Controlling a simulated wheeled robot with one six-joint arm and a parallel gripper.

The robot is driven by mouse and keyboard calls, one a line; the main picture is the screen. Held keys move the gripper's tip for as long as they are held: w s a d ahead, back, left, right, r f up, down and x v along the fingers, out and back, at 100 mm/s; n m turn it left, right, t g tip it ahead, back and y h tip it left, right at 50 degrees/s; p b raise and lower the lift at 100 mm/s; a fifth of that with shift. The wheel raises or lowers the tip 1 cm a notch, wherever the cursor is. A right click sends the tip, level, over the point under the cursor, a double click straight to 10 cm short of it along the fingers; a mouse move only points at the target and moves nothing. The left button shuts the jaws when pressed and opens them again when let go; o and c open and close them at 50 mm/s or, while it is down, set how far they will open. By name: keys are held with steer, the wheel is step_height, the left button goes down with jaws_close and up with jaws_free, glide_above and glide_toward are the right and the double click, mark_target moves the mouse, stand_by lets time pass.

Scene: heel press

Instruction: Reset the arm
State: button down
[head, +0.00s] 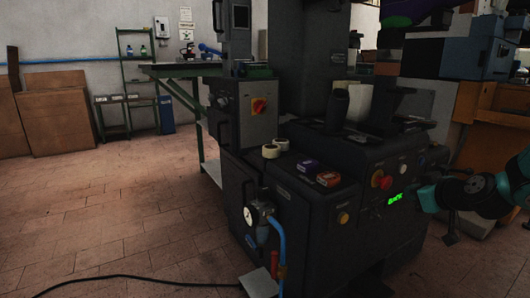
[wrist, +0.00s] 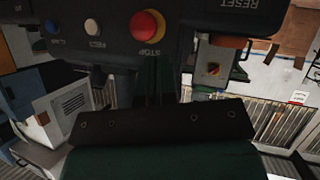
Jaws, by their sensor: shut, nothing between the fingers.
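The dark heel press (head: 330,240) stands at the centre of the head view. In the wrist view the same red stop button (wrist: 147,26) is close, and a RESET label (wrist: 238,4) shows at the upper right edge. My gripper (wrist: 156,76) is shut and empty, its dark fingers pointing toward the panel below the stop button. In the head view my arm comes in from the right beside the panel. I cannot tell whether the fingertips touch it.
A black cable (head: 130,277) crosses the tiled floor.

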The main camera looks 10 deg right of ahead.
steer(key=s+a+r+n+g+y+p, duration=0.1)
steer(key=s+a+r+g+y, duration=0.25)
steer(key=a, duration=0.75)
steer(key=s+a+r+n+g+y, duration=0.2)
steer(key=s+a, duration=0.3)
steer(key=a, duration=0.6)
steer(key=s+a+r+g+h+p, duration=0.1)
steer(key=s+a+g, duration=0.3)
steer(key=s, duration=0.7)
steer(key=s+a+r+g+h, duration=0.1)
steer(key=s+a+g, duration=0.25)
steer(key=s, duration=0.65)
step_height(320, 180, up, 38)
steer(key=p, duration=3.8)
steer(key=shift+w+a, duration=0.3)
